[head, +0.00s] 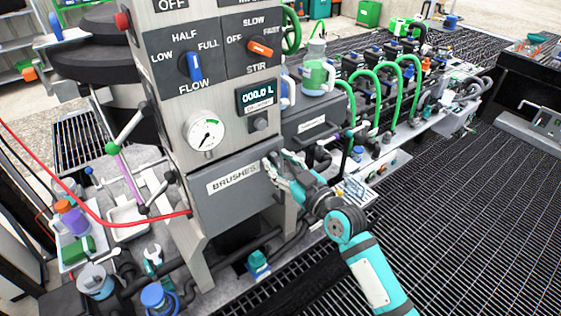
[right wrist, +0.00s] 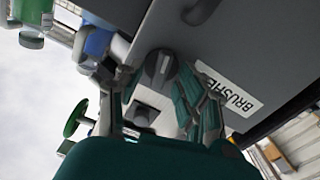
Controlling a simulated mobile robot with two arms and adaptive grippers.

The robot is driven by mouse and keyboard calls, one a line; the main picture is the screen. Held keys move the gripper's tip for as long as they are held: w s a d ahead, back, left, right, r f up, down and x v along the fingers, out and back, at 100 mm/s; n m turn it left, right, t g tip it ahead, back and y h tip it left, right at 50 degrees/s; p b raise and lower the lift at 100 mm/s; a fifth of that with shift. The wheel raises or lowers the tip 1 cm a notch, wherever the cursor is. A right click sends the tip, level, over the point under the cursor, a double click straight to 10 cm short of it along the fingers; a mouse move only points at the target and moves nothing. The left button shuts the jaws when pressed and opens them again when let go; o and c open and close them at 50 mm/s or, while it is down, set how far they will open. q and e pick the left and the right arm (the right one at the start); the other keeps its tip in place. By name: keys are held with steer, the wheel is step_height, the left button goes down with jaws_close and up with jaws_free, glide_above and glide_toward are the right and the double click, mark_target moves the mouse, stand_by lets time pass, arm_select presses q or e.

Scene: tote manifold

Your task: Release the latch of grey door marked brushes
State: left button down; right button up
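The grey door marked BRUSHES (head: 233,190) is on the front of the panel cabinet in the head view and looks shut. Its label also shows in the right wrist view (right wrist: 241,91). My right gripper (head: 273,166) is at the door's upper right edge. In the right wrist view, a round dark latch knob (right wrist: 160,64) with a raised bar shows ahead, between the spread fingers of the right gripper (right wrist: 161,88). The fingers look open, with no clear contact on the knob. In the head view the gripper hides the knob. My left gripper is not in view.
Above the door are a gauge (head: 205,133), a display (head: 258,97), a blue flow knob (head: 191,66) and an orange stir knob (head: 260,48). Another grey door (head: 312,127) is to the right. A red hose (head: 120,224) runs at left. Grated floor at right is clear.

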steer(key=shift+c, duration=0.5)
jaws_close()
steer(key=shift+m, duration=1.5)
steer(key=shift+o, duration=0.5)
jaws_free()
steer(key=v, duration=1.2)
